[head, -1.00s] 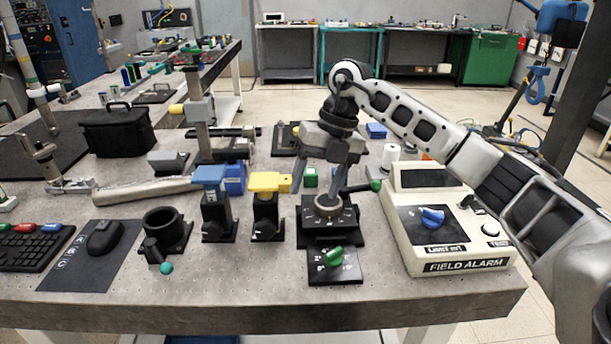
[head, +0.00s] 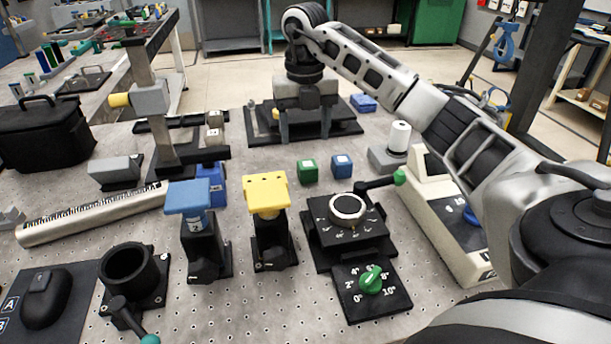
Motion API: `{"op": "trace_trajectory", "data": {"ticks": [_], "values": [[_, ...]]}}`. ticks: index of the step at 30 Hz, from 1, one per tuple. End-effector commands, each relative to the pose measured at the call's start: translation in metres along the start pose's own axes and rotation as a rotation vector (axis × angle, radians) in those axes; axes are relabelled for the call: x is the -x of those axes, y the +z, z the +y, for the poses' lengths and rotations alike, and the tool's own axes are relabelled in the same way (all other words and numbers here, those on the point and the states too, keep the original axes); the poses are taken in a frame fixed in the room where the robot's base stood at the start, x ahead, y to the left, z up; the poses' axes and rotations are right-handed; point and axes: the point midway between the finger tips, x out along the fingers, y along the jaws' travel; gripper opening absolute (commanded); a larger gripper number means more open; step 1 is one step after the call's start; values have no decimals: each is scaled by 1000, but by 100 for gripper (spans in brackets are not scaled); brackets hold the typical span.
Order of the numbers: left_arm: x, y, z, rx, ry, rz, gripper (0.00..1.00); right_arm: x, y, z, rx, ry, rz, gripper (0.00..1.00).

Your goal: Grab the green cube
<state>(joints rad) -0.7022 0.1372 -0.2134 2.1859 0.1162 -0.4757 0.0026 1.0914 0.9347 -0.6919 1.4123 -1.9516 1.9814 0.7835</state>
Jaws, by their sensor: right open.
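The green cube (head: 308,171) sits on the perforated grey table top (head: 330,285), just left of a blue cube (head: 342,166). My right gripper (head: 305,137) points down with its two fingers spread apart. It shows above and behind the green cube in the picture, in front of a black plate, with nothing between its fingers. Its height over the table is hard to judge. My left gripper is out of view.
A yellow-topped stand (head: 267,195) and a blue-topped stand (head: 188,198) stand to the left. A black dial block (head: 347,230) with a green-knobbed lever lies in front right. A white alarm box (head: 455,245) is at the right.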

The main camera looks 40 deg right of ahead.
Motion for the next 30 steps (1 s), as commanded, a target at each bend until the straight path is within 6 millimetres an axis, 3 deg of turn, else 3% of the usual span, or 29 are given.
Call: {"op": "trace_trajectory", "data": {"ticks": [3,11,21,30], "values": [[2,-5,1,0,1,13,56,-22,0,-1,0,-1,2,62],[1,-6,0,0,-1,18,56,-43,0,-1,0,-1,0,62],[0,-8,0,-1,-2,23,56,-87,0,-6,1,0,0,62],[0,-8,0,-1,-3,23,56,-92,1,-6,1,2,-2,62]]}}
